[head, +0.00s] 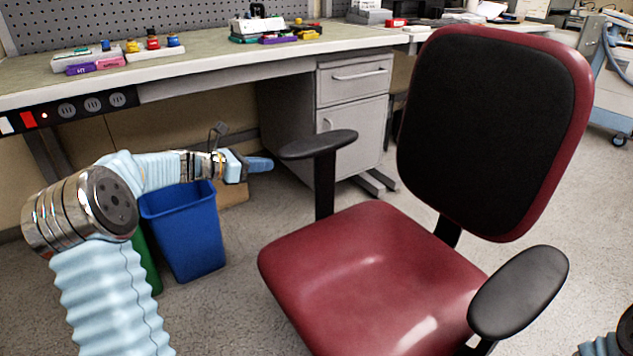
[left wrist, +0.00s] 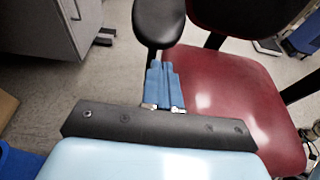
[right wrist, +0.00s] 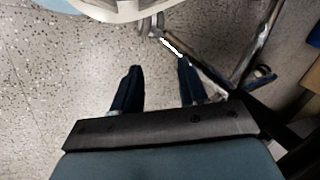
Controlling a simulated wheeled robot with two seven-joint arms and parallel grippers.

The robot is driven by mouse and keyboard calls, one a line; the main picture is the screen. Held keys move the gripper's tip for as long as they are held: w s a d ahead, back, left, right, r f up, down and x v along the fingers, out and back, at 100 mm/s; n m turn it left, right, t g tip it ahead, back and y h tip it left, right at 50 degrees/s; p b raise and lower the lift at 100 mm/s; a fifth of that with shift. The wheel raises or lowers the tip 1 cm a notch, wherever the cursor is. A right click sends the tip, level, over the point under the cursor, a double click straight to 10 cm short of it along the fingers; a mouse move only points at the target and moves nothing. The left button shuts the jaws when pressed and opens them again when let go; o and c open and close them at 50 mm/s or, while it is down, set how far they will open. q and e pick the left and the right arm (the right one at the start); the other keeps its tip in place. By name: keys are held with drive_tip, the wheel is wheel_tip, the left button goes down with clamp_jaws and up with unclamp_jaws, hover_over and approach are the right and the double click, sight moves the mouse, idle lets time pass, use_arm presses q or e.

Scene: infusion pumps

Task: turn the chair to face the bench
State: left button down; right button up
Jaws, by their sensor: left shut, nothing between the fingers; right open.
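The red chair with a black-faced backrest (head: 490,125) stands right of centre in the head view. Its red seat (head: 370,270) opens toward the lower left, and the backrest is at the upper right. My left gripper (head: 262,164) is shut and empty, just left of the chair's far armrest (head: 320,145). In the left wrist view its blue fingers (left wrist: 165,85) are together, pointing at the black armrest (left wrist: 158,22); I cannot tell whether they touch. The bench (head: 200,65) runs along the back wall. My right gripper (right wrist: 160,85) is open and empty over the floor in the right wrist view.
A blue bin (head: 187,230) stands under the bench at left, beside my left arm. A drawer cabinet (head: 352,110) is under the bench behind the chair. Small coloured items lie on the benchtop. Speckled floor (head: 235,310) is clear between bin and chair.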

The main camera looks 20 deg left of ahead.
use_arm(q)
drive_tip(key=b, duration=0.4)
approach(319, 174)
drive_tip(key=x, duration=0.6)
drive_tip(key=shift+w+f, duration=0.2)
drive_tip(key=shift+w, duration=0.05)
use_arm(e)
drive_tip(key=f, duration=0.3)
drive_tip(key=d+f, duration=0.1)
drive_tip(key=f, duration=0.1)
drive_tip(key=shift+w+f, duration=0.15)
drive_tip(key=shift+w, duration=0.2)
use_arm(q)
drive_tip(key=shift+d, duration=0.15)
